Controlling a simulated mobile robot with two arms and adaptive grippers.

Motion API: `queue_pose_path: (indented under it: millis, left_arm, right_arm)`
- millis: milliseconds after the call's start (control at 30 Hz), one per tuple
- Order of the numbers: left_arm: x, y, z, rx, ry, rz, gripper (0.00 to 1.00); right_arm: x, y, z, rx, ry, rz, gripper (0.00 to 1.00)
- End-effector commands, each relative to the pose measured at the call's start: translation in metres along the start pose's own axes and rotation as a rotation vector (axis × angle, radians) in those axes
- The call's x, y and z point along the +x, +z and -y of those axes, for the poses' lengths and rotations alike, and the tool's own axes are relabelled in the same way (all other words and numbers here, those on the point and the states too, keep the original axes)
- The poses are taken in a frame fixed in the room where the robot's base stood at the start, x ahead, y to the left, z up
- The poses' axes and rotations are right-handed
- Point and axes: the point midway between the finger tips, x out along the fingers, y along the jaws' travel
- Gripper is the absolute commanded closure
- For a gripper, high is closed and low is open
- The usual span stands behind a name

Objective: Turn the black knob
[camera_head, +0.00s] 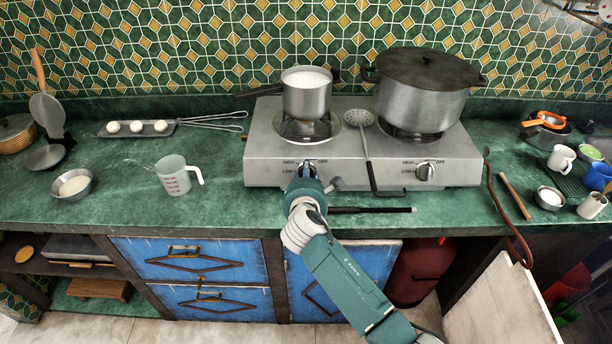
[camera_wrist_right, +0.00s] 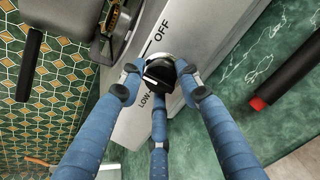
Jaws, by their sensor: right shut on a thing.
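The gas hotplate (camera_head: 379,146) stands on the green counter. Its right knob (camera_head: 425,172) is in plain view in the head view. The left knob is mostly hidden behind my right gripper (camera_head: 306,172) in the head view. In the right wrist view this black knob (camera_wrist_right: 159,71) sits between the blue fingers of my right gripper (camera_wrist_right: 160,76), beside the OFF and LOW marks. The fingers are closed around the knob. My left gripper is in neither view.
A small pot (camera_head: 307,97) sits on the left burner and a large lidded pot (camera_head: 424,95) on the right one. A skimmer (camera_head: 366,150) leans at the hotplate's front. A black rod (camera_head: 372,210) lies on the counter near my right gripper. A measuring cup (camera_head: 174,176) stands left.

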Motion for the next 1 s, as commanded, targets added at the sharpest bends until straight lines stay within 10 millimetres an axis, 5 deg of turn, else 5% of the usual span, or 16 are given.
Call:
queue_pose_path:
  millis: [700,733,800,1000]
  left_arm:
    - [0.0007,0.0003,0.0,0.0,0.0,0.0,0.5]
    - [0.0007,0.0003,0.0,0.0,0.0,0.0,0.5]
    - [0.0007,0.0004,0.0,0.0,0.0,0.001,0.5]
    - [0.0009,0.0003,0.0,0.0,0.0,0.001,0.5]
  right_arm:
    - [0.001,0.0099,-0.0011,0.071,-0.01,0.022,0.93]
    - [0.001,0.01,-0.0011,0.071,-0.01,0.023,0.6]
    - [0.0009,0.0095,-0.0012,0.071,-0.01,0.022,0.49]
    - [0.0005,0.0051,-0.0003,0.07,-0.012,0.015,0.49]
